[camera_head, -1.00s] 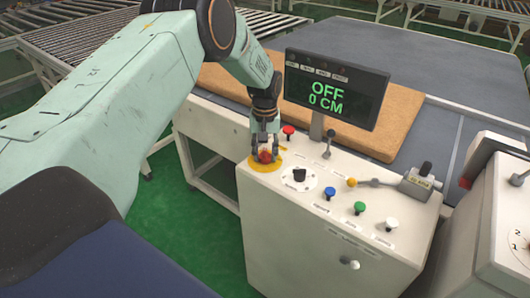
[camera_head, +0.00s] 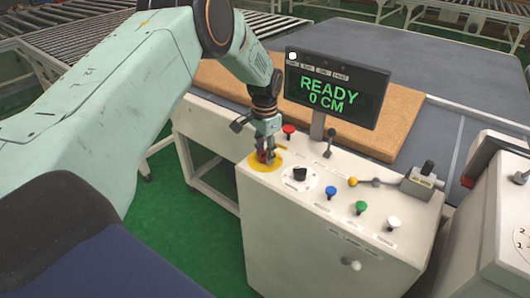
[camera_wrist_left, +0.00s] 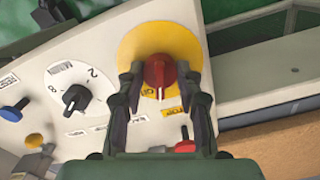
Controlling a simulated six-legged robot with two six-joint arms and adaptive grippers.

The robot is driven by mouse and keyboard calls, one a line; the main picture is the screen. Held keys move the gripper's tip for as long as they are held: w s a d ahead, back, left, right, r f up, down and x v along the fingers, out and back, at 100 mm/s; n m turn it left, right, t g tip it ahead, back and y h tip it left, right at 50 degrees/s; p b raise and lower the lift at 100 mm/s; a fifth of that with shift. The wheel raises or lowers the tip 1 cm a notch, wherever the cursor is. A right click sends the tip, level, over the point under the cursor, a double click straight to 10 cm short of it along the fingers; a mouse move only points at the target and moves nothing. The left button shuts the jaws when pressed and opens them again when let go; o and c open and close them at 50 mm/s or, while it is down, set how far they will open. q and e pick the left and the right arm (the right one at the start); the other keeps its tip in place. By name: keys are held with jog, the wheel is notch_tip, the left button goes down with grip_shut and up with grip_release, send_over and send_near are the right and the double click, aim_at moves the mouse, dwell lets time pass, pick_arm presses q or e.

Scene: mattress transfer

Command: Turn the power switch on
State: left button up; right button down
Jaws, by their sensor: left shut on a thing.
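The power switch, a red knob (camera_wrist_left: 159,72) on a yellow round plate (camera_wrist_left: 132,45), sits at the left end of the white control console (camera_head: 300,225). My left gripper (camera_head: 264,157) comes down over the knob from above. In the left wrist view its two fingers (camera_wrist_left: 157,88) are shut on the red knob, one on each side. The knob's white mark points toward the gripper's palm. The display (camera_head: 335,88) reads READY and 0 CM, with a white light lit at its upper left. My right gripper is not in view.
A black dial (camera_head: 299,174) stands close to the right of the knob. A red button (camera_head: 289,130), levers, and blue (camera_head: 331,192), green (camera_head: 361,207) and white (camera_head: 393,223) buttons share the console top. A brown mattress (camera_head: 225,82) lies behind.

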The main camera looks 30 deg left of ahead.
pick_arm(q)
jog(key=m, duration=0.5)
dwell(0.6)
jog(key=o, duration=1.1)
jog(key=shift+o, duration=0.2)
notch_tip(320, 180, up, 12)
dwell(0.5)
